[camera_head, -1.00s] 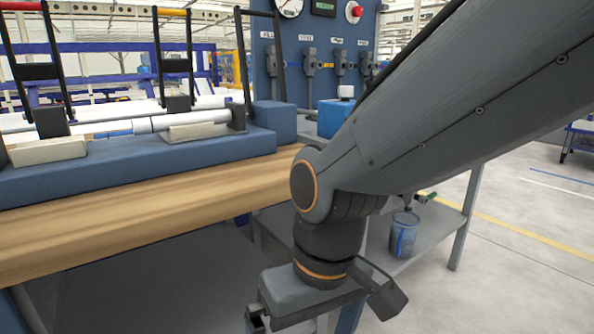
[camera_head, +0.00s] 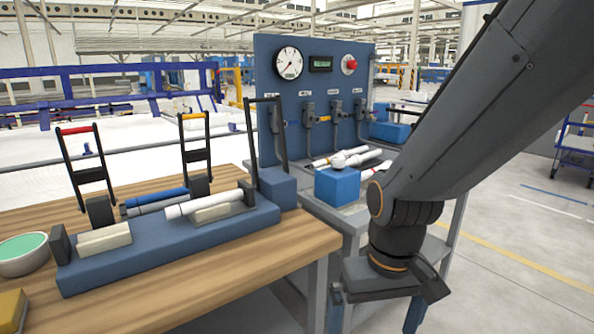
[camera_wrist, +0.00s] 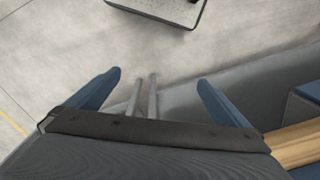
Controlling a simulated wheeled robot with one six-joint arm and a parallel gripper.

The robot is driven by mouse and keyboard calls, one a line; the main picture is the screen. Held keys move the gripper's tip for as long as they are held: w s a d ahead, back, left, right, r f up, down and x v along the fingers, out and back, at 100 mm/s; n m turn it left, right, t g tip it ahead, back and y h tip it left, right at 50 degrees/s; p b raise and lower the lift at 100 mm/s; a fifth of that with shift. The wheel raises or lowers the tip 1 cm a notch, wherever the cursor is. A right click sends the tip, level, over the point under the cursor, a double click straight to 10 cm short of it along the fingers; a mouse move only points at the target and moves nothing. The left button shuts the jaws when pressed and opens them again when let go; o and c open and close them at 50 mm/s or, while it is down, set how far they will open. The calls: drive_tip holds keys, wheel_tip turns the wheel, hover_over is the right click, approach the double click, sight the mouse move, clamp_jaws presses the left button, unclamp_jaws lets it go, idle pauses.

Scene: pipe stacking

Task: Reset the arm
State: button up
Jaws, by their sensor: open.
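My gripper shows in the wrist view (camera_wrist: 158,85), with its two blue fingers spread apart and nothing between them. It points down over the grey floor, beside the bench edge. A blue fixture (camera_head: 160,248) lies on the bench and carries a white pipe (camera_head: 205,203). Blue and grey pipes (camera_head: 155,202) lie behind it. My gripper is apart from all of them.
A blue panel (camera_head: 330,80) with a gauge and red button stands behind the grey side table (camera_head: 345,225). White pipes (camera_head: 350,157) and a blue block (camera_head: 337,187) lie on that table. A green-filled bowl (camera_head: 22,254) is at far left. Open floor (camera_head: 530,270) lies right.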

drive_tip(key=s+d+r+m+p, duration=0.1)
drive_tip(key=s+d+r+p, duration=0.1)
drive_tip(key=d+r+p, duration=0.4)
drive_tip(key=shift+d+r+m+p, duration=0.35)
drive_tip(key=shift+r+p, duration=0.55)
drive_tip(key=shift+p, duration=0.6)
drive_tip(key=shift+a, duration=0.1)
